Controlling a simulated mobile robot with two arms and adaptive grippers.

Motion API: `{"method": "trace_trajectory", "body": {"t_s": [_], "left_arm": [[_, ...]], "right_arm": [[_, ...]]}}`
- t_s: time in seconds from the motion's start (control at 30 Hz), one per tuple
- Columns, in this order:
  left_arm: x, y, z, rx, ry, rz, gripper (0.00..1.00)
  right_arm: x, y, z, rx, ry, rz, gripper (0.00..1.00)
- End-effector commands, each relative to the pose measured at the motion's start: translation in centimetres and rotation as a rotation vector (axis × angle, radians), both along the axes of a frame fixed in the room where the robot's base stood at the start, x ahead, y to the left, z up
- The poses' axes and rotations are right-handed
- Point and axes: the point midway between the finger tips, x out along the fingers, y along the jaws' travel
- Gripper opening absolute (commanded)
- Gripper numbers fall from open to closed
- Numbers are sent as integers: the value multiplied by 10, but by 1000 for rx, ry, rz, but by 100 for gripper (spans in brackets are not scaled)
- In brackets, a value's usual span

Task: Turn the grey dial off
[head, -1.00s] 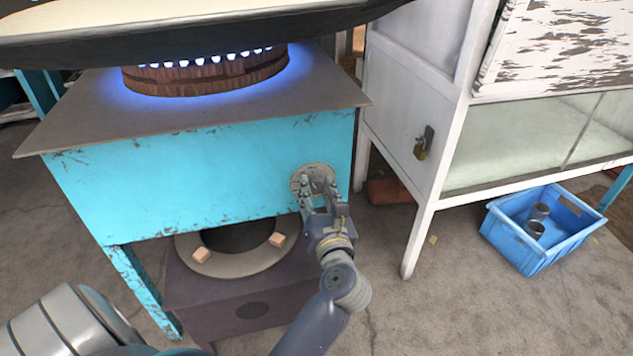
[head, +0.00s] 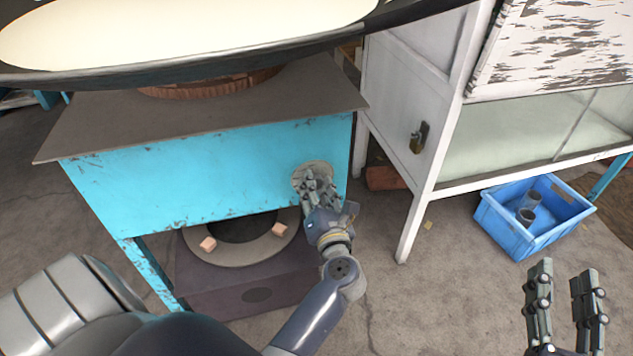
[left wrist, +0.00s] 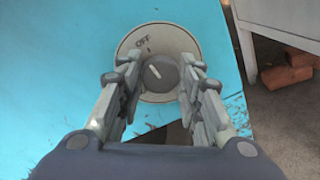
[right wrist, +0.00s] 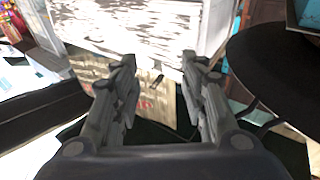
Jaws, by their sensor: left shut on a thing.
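The grey dial (left wrist: 165,84) sits on a round pale plate (left wrist: 183,42) marked OFF, on the front of the turquoise stove (head: 200,180). Its white pointer line leans up and left, near the tick under OFF. My left gripper (head: 318,184) is shut on the dial, with its fingers on either side of the knob in the left wrist view. The gripper hides the knob in the head view, where part of the plate (head: 299,175) shows. My right gripper (head: 562,280) is open and empty at the lower right, away from the stove.
A wide pan (head: 200,62) of pale liquid stands over the burner (head: 215,87), where no flame shows. A white cabinet (head: 400,100) with a padlock stands right of the stove. A blue crate (head: 510,232) holding metal cups is on the floor.

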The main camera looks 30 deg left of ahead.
Motion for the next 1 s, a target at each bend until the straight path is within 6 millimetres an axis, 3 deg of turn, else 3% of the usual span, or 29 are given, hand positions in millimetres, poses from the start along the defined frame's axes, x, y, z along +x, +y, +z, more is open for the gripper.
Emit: {"method": "trace_trajectory", "body": {"t_s": [0.2, 0.4, 0.63, 1.0], "left_arm": [[0, -1, 2, 37, 43, -2, 10], [0, -1, 1, 58, 70, -2, 10], [0, -1, 1, 72, 85, -2, 10], [0, -1, 0, 76, 88, -2, 10]], "right_arm": [[-1, -7, -49, -66, 253, -16, 40], [-9, -14, -81, -106, 413, -26, 40], [-16, -18, -100, -128, 504, -31, 40], [-18, -19, -104, -132, 524, -32, 40]]}}
